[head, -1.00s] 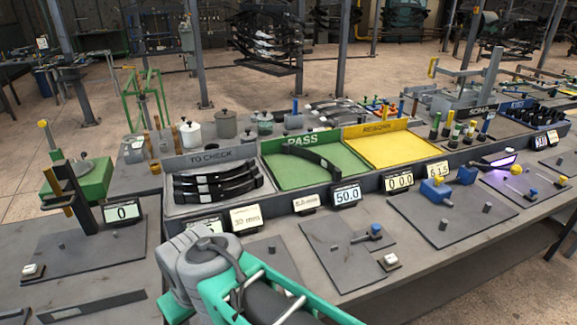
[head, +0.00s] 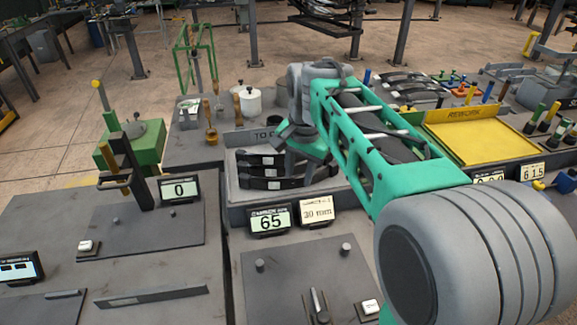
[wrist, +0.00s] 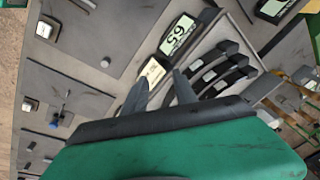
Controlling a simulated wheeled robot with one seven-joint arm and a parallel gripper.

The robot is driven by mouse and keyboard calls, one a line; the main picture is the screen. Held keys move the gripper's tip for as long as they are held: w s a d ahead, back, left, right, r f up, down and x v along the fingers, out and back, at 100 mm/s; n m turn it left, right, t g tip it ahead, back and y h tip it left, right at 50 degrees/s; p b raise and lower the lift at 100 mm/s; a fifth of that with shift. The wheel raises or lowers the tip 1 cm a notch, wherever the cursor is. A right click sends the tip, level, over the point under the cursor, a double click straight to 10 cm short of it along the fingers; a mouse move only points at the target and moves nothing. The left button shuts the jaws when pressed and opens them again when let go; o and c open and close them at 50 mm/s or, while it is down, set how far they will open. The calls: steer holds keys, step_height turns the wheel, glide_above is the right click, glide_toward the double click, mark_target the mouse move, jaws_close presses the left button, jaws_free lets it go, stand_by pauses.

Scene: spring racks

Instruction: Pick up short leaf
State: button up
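Three dark curved leaves with pale labels (head: 262,171) lie stacked front to back in the grey TO CHECK tray (head: 232,192). They also show in the wrist view (wrist: 213,77), side by side. I cannot tell for sure which leaf is the short one; my arm covers their right ends in the head view. My gripper (head: 290,145) is above the right part of this tray. In the wrist view my gripper (wrist: 158,88) has its two fingers apart with nothing between them, beside the leaves and not around them.
A display reading 65 (head: 270,220) and a 30 mm card (head: 318,212) stand along the tray's front. A yellow REWORK tray (head: 480,140) is to the right. A green press (head: 135,145) stands left. A plate with pegs (head: 290,275) lies in front.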

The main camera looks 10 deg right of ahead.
steer(key=w+f+m, duration=0.1)
steer(key=w+m, duration=0.2)
steer(key=w, duration=0.2)
steer(key=w+f+m+g, duration=0.1)
steer(key=w+f+m, duration=0.1)
steer(key=w+m, duration=0.2)
steer(key=w+f+m+g, duration=0.1)
steer(key=w+m, duration=0.3)
steer(key=w, duration=0.4)
steer(key=shift+w+d+f, duration=0.1)
steer(key=shift+d+f, duration=0.15)
steer(key=shift+f, duration=0.5)
steer(key=f+b, duration=0.7)
steer(key=shift+d+f, duration=0.15)
steer(key=shift+d, duration=0.05)
jaws_close()
steer(key=shift+r, duration=0.3)
